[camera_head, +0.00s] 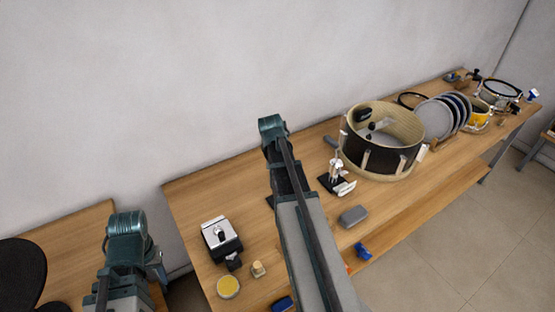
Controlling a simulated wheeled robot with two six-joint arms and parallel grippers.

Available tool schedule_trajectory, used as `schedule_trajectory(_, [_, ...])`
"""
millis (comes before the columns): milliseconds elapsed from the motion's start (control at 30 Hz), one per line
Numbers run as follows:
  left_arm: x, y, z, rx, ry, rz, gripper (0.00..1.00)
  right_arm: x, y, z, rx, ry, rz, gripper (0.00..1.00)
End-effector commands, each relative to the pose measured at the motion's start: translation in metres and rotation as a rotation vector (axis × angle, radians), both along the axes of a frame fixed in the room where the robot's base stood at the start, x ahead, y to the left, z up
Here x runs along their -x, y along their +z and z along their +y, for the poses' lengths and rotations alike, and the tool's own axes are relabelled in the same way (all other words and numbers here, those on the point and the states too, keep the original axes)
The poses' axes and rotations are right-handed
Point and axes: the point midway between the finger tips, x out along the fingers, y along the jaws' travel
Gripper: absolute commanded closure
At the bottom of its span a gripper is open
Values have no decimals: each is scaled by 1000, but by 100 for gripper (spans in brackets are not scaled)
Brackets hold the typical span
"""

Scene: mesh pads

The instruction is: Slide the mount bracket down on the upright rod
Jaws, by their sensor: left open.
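A small stand with a black base (327,185) is on the bench, left of the large drum. A short upright rod (335,168) with pale fittings rises from it; I take a white piece low on it as the mount bracket (345,188), but it is too small to be sure. My left arm comes in at the lower left, and part of its gripper (158,263) shows beside the arm link, open, far to the left of the stand. My right arm rises across the middle, left of the stand; its gripper cannot be made out.
The wooden bench (190,195) runs along the wall. A large drum shell (378,160) stands right of the stand, with round pads (436,116) beyond. A silver-and-black box (220,238), a yellow tin (228,287) and a grey block (354,216) lie nearer.

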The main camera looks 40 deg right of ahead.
Motion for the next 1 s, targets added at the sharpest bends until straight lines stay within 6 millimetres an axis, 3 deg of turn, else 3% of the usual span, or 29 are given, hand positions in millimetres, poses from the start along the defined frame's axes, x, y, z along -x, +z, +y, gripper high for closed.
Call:
schedule_trajectory(500, [0,-27,0,0,0,0,50,0,-27,0,0,0,0,96])
schedule_trajectory(967, [0,-30,0,0,0,0,50,0,-30,0,0,0,0,96])
schedule_trajectory(1000, [0,-30,0,0,0,0,50,0,-30,0,0,0,0,27])
